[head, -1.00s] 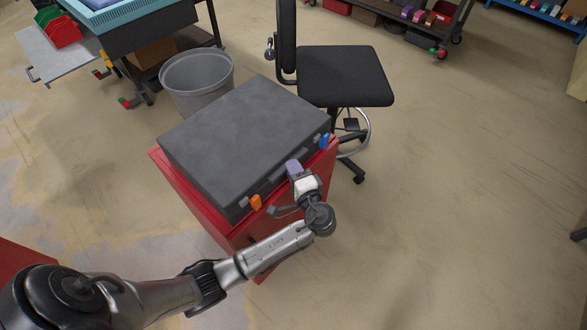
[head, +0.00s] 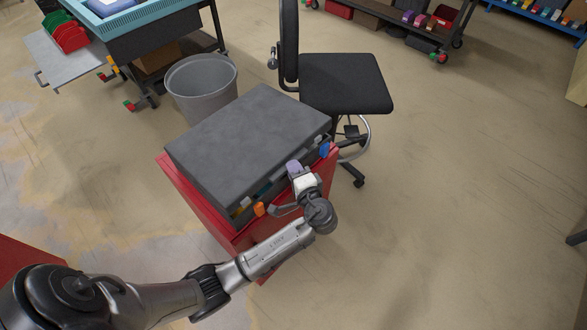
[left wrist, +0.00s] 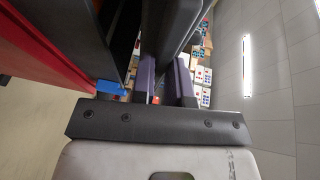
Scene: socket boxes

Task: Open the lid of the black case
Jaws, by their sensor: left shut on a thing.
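The black case lies on top of a red cabinet (head: 198,212) in the head view. Its dark grey lid (head: 248,140) is raised a little at the front, and a narrow gap shows coloured contents inside. My left gripper (head: 295,169) is at the middle of the front edge, shut on the lid. Its purple fingers (left wrist: 164,82) have the dark lid edge between them in the left wrist view. My right gripper is not in view.
A grey bin (head: 203,88) stands behind the case. A black chair (head: 345,82) is close behind its right side. A blue-topped cart (head: 125,20) is at the back left. The floor to the right is clear.

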